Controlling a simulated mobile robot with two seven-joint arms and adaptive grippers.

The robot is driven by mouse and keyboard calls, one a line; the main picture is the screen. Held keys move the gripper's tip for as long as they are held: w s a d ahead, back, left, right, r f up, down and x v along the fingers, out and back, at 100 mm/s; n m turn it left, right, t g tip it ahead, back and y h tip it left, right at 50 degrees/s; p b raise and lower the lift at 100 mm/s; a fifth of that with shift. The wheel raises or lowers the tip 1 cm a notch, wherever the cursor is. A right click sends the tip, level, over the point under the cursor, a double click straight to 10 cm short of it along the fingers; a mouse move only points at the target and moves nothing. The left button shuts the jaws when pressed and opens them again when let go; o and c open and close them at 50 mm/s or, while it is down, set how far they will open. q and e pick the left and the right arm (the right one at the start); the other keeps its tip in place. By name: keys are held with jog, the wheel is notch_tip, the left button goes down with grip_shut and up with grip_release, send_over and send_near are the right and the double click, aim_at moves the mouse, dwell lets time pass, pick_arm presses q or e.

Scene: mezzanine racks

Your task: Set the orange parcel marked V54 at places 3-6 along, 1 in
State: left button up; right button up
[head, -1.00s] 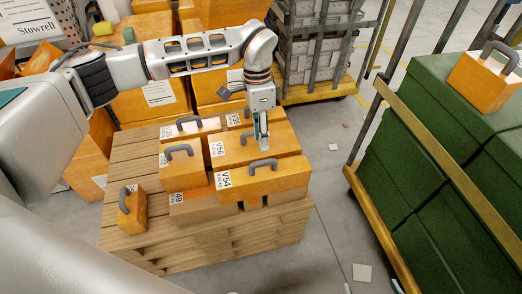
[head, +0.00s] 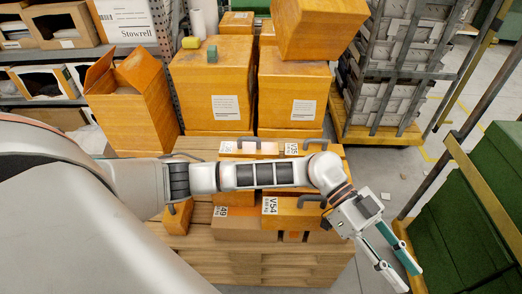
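The orange parcel marked V54 (head: 288,219) sits on the front of the stack on the wooden pallet (head: 250,268). Its label faces me at its left end, and its grey handle is partly hidden by my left arm. My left gripper (head: 411,279) is open and empty, with two fingers apart, to the right of the parcel and past the pallet's right side. It does not touch the parcel. My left arm crosses over the stack and hides much of the parcels behind V54. My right gripper is not in view.
A parcel labelled 49 (head: 236,225) and a small orange parcel (head: 178,218) are left of V54. Large orange boxes (head: 212,88) stand behind. A caged trolley (head: 395,75) is at back right. Green blocks (head: 460,215) on a cart stand close right of my gripper.

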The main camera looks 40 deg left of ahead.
pick_arm(q)
jog(key=w+r+n+t+h, duration=0.3)
jog(key=r+n+t+h, duration=0.3)
jog(key=t, duration=0.4)
jog(key=w+a+f+n+t+y, duration=0.4)
jog(key=a+f+n+t+y, duration=0.55)
jog(key=a, duration=0.35)
jog(key=s+a+f+g+y, duration=0.2)
jog(key=s+a+f+y, duration=0.2)
jog(key=s+a+f, duration=0.4)
jog(key=s+a+f+g+y, duration=0.2)
jog(key=s+a+f+y, duration=0.2)
jog(key=s+a+f, duration=0.3)
notch_tip(320, 180, down, 5)
jog(key=shift+s+a+f, duration=0.2)
jog(key=shift+s+a, duration=0.15)
jog(key=shift+a, duration=0.55)
jog(key=shift+y, duration=0.25)
